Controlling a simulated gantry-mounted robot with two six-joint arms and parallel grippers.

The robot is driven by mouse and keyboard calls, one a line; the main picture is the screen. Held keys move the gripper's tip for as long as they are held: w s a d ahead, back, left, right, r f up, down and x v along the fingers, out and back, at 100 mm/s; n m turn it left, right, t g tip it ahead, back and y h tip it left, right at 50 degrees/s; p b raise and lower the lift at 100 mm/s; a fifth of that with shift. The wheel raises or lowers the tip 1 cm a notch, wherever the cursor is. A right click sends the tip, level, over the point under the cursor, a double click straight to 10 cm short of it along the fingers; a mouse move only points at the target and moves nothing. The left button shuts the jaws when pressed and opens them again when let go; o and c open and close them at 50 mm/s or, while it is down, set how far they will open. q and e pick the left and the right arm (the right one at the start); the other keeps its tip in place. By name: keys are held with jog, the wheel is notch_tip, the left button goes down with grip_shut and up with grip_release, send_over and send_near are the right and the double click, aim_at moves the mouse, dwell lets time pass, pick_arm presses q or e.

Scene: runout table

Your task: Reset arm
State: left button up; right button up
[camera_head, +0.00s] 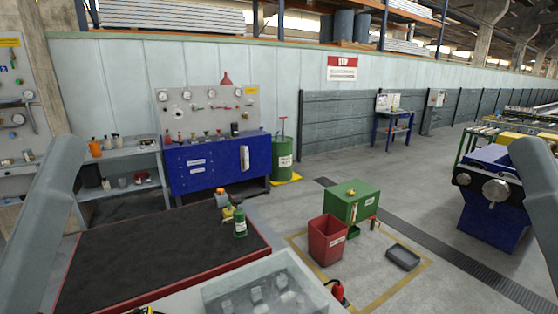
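My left arm (45,215) comes up along the left edge of the head view, and my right arm (540,190) along the right edge. Only smooth grey links of both arms show. Neither gripper is in the picture, so I cannot see whether they hold anything. A dark-topped table with a red edge (140,255) lies in front of me at the left. A green bottle (240,222) stands near its right edge, with small yellow and orange items (224,203) beside it.
A clear-lidded box (262,290) is at the bottom centre. A red bin (327,240), green cabinet (352,203) and grey tray (403,257) stand on the floor beyond. A blue workbench (205,165) is behind the table. Most of the dark tabletop is bare.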

pick_arm(q)
notch_tip(320, 180, up, 33)
jog(key=p, duration=3)
jog(key=shift+h, duration=0.3)
jog(key=shift+f, duration=0.15)
